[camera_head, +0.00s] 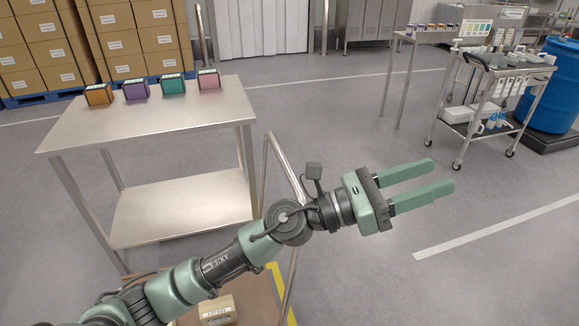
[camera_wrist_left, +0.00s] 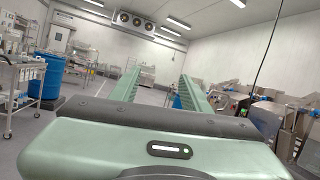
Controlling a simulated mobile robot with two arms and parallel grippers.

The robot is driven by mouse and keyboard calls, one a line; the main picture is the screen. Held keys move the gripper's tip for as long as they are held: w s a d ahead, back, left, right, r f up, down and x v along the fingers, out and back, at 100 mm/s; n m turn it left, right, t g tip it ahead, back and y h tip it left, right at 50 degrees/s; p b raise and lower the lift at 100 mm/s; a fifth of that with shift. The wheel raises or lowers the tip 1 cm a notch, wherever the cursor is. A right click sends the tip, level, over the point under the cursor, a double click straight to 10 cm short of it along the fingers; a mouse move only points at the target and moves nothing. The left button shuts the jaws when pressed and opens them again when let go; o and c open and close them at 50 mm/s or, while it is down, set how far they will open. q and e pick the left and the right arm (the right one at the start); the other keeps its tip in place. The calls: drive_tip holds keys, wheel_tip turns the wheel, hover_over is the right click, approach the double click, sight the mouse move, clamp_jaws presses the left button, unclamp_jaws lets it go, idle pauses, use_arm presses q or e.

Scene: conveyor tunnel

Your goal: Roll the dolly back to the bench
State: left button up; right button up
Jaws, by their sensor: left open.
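The dolly (camera_head: 271,284) stands low in front of me, with a brown deck, a yellow edge and a tall bent metal handle (camera_head: 286,154). A small cardboard box (camera_head: 219,311) sits on its deck. My left arm crosses in front of the dolly and hides part of the deck and handle. My left gripper (camera_head: 446,176) is open and empty, right of the handle and pointing right; its fingers also show in the left wrist view (camera_wrist_left: 158,90). The steel bench (camera_head: 150,118) stands behind the dolly at the left. My right gripper is not in view.
Orange, purple, teal and pink boxes (camera_head: 174,86) stand on the bench. Stacked cartons (camera_head: 95,45) are behind it. A wheeled cart (camera_head: 470,120) and a blue drum (camera_head: 552,90) stand at the right. The floor between is clear.

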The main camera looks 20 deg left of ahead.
use_arm(q)
wheel_tip(320, 180, down, 3)
drive_tip(key=d+m+g+y, duration=0.2)
drive_tip(key=m+g, duration=0.2)
drive_tip(key=m, duration=0.3)
drive_tip(key=m+y, duration=1)
drive_tip(key=y, duration=0.9)
approach(290, 172)
wheel_tip(290, 172, down, 2)
drive_tip(key=x, duration=0.2)
drive_tip(key=p+x, duration=0.1)
drive_tip(key=x, duration=0.4)
drive_tip(key=shift+w+a+f, duration=0.15)
drive_tip(key=shift+w+a, duration=0.05)
drive_tip(key=shift+w, duration=0.3)
clamp_jaws()
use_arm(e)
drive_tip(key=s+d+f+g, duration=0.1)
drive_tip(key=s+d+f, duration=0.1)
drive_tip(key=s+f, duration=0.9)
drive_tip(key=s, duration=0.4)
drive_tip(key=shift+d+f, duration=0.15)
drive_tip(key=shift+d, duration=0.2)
